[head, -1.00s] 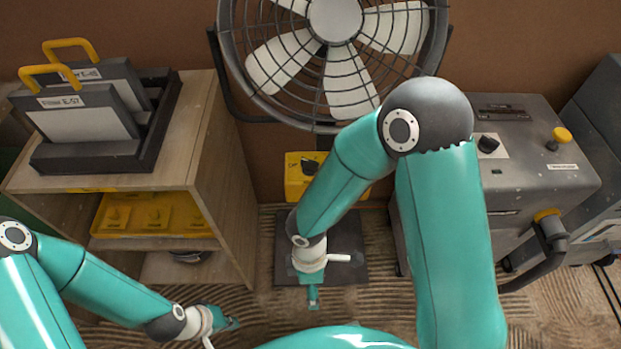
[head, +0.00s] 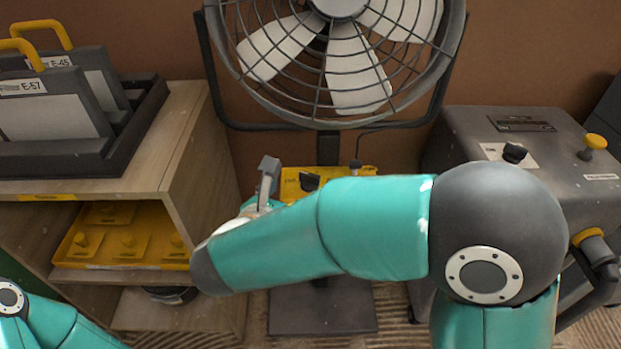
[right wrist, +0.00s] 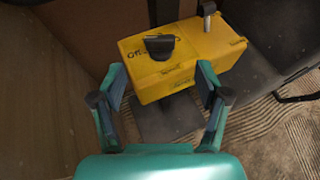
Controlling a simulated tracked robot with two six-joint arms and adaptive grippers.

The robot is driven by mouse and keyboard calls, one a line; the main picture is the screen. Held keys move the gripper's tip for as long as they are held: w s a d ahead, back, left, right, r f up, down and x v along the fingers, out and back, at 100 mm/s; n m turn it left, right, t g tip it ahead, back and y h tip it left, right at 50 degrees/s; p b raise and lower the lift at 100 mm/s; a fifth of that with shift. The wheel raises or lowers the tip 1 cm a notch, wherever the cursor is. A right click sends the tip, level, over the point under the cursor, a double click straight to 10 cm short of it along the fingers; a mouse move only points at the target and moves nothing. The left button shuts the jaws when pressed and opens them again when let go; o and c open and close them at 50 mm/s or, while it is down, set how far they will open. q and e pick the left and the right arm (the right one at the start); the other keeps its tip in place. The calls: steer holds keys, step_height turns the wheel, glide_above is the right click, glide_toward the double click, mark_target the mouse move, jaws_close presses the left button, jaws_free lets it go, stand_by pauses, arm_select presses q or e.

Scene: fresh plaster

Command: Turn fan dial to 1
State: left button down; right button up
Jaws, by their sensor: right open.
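The fan (head: 335,60) stands against the brown wall at the top of the head view. Its yellow control box (head: 345,172) is on the stand below, partly hidden by my right arm. A black dial (head: 310,181) sits on the box and also shows in the right wrist view (right wrist: 159,46). Lettering beside the dial begins with "Off"; the other marks are too small to read. My right gripper (head: 268,180) is just left of the box. In the right wrist view the open, empty right gripper (right wrist: 160,92) faces the box, its fingers apart and short of the dial. My left gripper is out of view.
A wooden shelf (head: 185,130) with dark cases stands close on the left and holds a yellow tray (head: 130,250). A grey machine (head: 470,130) with knobs stands on the right. A short post (right wrist: 209,12) rises from the yellow box.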

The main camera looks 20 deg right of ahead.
mark_target(309, 177)
steer(key=b+x, duration=0.2)
steer(key=x, duration=0.8)
steer(key=shift+w+d+f, duration=0.1)
steer(key=shift+w+f, duration=0.15)
